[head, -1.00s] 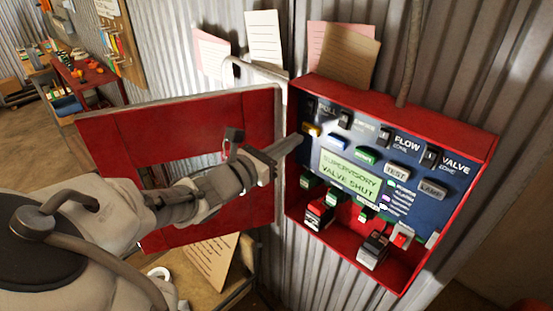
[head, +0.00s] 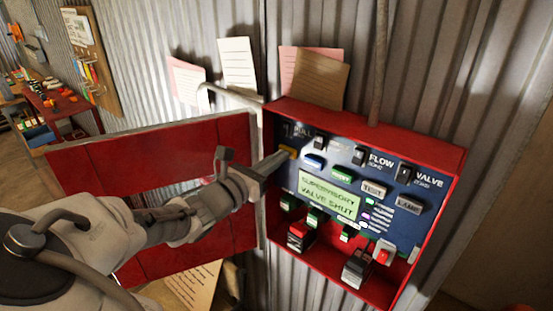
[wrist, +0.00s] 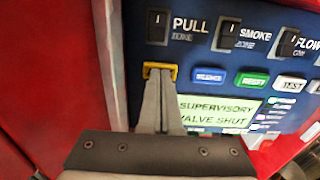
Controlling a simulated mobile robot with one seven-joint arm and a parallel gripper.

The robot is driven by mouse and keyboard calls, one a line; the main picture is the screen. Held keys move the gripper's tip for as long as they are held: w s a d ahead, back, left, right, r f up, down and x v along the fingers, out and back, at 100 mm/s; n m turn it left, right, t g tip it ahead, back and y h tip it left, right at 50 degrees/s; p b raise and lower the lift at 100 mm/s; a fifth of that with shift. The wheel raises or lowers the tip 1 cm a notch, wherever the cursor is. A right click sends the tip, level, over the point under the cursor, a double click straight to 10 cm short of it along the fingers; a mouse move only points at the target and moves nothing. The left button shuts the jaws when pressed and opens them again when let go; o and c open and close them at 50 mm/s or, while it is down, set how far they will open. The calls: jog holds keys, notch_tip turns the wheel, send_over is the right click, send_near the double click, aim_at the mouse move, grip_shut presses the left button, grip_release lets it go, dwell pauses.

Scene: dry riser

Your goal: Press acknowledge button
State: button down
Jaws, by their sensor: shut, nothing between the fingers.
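The red alarm panel (head: 365,140) stands open on the wall, with a blue face and a green display (head: 328,196) reading "SUPERVISORY VALVE SHUT". A yellow button (head: 287,152) is at the left of its button row; its label cannot be read, so I cannot confirm it is the acknowledge button. It also shows in the wrist view (wrist: 160,66). My gripper (head: 290,157) is shut and empty, its fingertips at the yellow button. In the wrist view the fingertips (wrist: 160,80) cover its lower middle. I cannot tell whether they touch or press it.
Blue (wrist: 209,76), green (wrist: 252,80) and white TEST (wrist: 291,84) buttons lie to the right. Zone switches (wrist: 158,26) sit above. The open red door (head: 100,160) is left of the panel, behind my arm. Small blocks (head: 300,236) sit at the panel's bottom.

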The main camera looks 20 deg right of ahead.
jog(key=shift+w+d, duration=0.15)
jog(key=shift+d, duration=0.1)
jog(key=p+v, duration=0.4)
jog(key=v, duration=0.2)
dwell(0.4)
dwell(0.5)
